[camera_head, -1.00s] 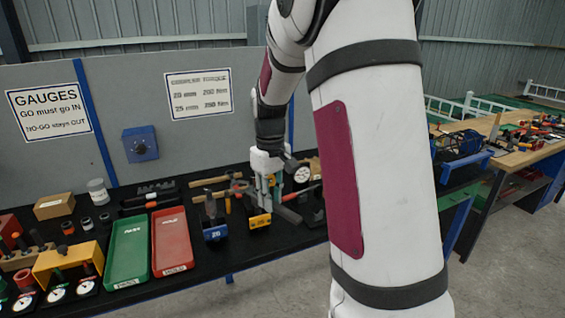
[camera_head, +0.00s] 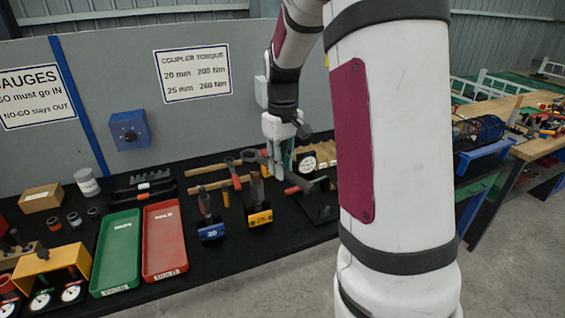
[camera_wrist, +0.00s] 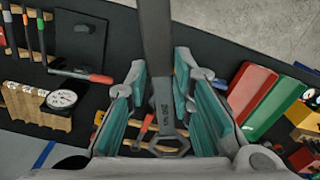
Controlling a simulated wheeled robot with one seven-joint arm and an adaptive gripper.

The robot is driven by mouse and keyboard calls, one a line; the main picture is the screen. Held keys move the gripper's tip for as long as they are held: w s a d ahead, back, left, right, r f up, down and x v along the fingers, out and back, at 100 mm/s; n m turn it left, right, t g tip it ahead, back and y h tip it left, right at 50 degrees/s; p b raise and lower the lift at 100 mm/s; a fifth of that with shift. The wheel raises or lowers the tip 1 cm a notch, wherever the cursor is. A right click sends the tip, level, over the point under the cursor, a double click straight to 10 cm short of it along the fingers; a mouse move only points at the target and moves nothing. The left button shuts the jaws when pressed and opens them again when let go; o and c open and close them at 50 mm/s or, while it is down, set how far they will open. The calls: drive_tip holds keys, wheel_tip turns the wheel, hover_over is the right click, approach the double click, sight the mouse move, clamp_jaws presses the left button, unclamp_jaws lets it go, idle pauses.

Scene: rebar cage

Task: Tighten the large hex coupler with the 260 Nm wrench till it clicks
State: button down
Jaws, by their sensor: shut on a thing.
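My gripper (camera_head: 280,160) hangs over the back part of the black bench, behind and above the yellow block marked 25. In the wrist view its teal pads (camera_wrist: 161,115) are closed on a dark grey wrench (camera_wrist: 157,45). The wrench's ring end (camera_wrist: 168,146) shows beyond the pads; its print is too small to read surely. The yellow block (camera_head: 260,217) holds an upright dark bar with the coupler (camera_head: 256,192), apart from the gripper. A blue block (camera_head: 211,232) marked 20 holds a similar bar to its left.
A green tray (camera_head: 116,250) and a red tray (camera_head: 165,240) lie left of the blocks. Wooden-handled hammers (camera_head: 213,184) lie behind them. A dial gauge (camera_head: 308,163) and a red-handled tool (camera_head: 298,189) are close right of my gripper. A torque sign (camera_head: 193,73) hangs behind.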

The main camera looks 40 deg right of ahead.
drive_tip(key=shift+m, duration=0.6)
drive_tip(key=shift+s+f+b, duration=0.1)
drive_tip(key=shift+f+b, duration=0.4)
drive_tip(key=shift+f, duration=2.45)
wheel_tip(320, 180, down, 6)
drive_tip(key=shift+f+b, duration=0.15)
drive_tip(key=shift+b, duration=0.15)
idle(1.2)
drive_tip(key=shift+a, duration=0.1)
idle(0.3)
drive_tip(key=w+a+m, duration=0.3)
drive_tip(key=a+m, duration=0.5)
idle(2.2)
